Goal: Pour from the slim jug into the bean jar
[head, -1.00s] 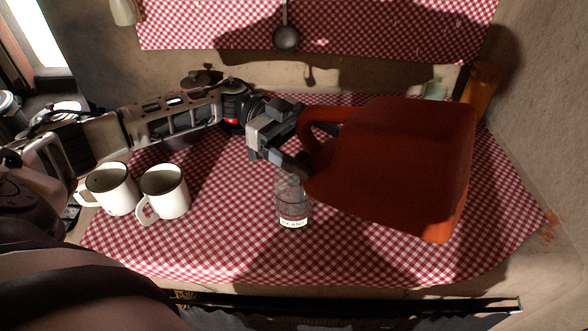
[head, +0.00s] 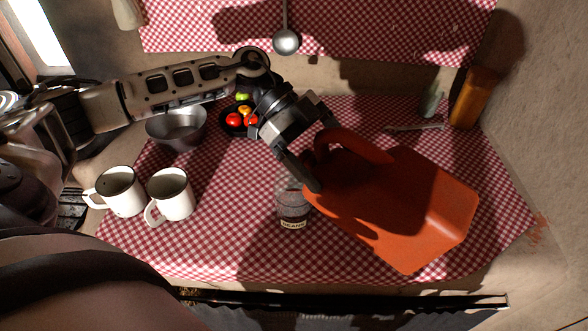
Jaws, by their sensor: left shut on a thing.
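The slim jug (head: 400,205) is orange-red and hangs tilted above the right part of the checked cloth. Its handle is at its upper left, and my left gripper (head: 318,160) is shut on it there. The bean jar (head: 293,212) is a small clear jar labelled "BEANS", upright on the cloth just left of the jug. The jug's left end is beside the jar's upper part in the picture; I cannot tell whether it is over the mouth. My left gripper partly hides the jar's top. No stream shows. My right gripper is not in view.
Two white mugs (head: 122,193) (head: 173,196) stand on the left. A metal bowl (head: 178,128) and a dark dish with small fruits or vegetables (head: 240,118) stand behind. An orange-brown container (head: 470,98) and a spoon-like utensil (head: 414,127) are at the back right. The front middle cloth is clear.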

